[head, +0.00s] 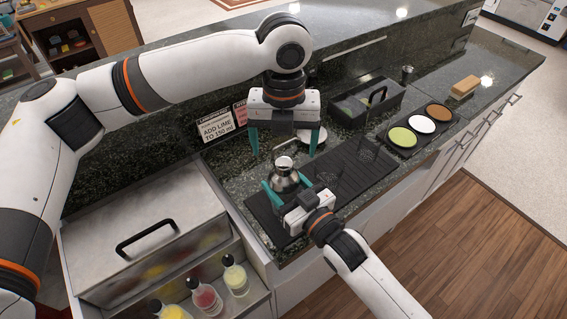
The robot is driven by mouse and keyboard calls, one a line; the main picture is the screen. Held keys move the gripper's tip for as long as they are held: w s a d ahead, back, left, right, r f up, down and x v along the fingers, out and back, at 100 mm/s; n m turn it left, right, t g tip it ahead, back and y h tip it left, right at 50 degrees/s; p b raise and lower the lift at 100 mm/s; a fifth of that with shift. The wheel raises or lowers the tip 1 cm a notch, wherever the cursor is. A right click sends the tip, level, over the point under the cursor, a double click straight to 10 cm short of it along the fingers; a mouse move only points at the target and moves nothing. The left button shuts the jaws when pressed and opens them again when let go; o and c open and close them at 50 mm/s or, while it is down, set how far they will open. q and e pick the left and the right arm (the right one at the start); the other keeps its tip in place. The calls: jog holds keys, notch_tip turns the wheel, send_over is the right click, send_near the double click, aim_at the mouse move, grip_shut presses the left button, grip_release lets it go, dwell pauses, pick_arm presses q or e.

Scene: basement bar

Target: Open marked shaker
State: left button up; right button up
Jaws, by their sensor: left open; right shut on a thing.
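The metal shaker (285,179) stands on the black ribbed mat on the counter, with a rounded shiny upper part showing. My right gripper (283,187) comes from the front and is shut on the shaker's body, its teal fingers on either side. My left gripper (286,141) hangs above and behind the shaker, pointing down. Its teal fingers are open, apart from the shaker. The shaker's lower body is partly hidden by my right gripper. I cannot make out a mark on it.
Signs (215,126) stand behind, one reading "ADD LIME TO 150 ml". A dark caddy (349,118), a tray with three round dishes (421,125) and a sponge (465,87) are to the right. A lidded metal bin (185,222) and bottles (235,277) are at left.

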aim_at(283, 161)
pick_arm(q)
notch_tip(283, 161, up, 2)
jog(key=n, duration=0.5)
jog(key=shift+r+n, duration=0.1)
jog(key=shift+n, duration=0.2)
jog(key=n, duration=0.1)
jog(key=r+n, duration=0.1)
jog(key=n, duration=0.2)
jog(key=shift+a+r+n, duration=0.1)
jog(key=shift+r+n, duration=0.15)
jog(key=shift+n, duration=0.05)
notch_tip(283, 161, down, 12)
jog(key=shift+r, duration=0.1)
jog(key=c, duration=1.2)
jog(key=shift+r, duration=0.1)
jog(key=shift+r, duration=1.05)
jog(key=shift+r, duration=0.1)
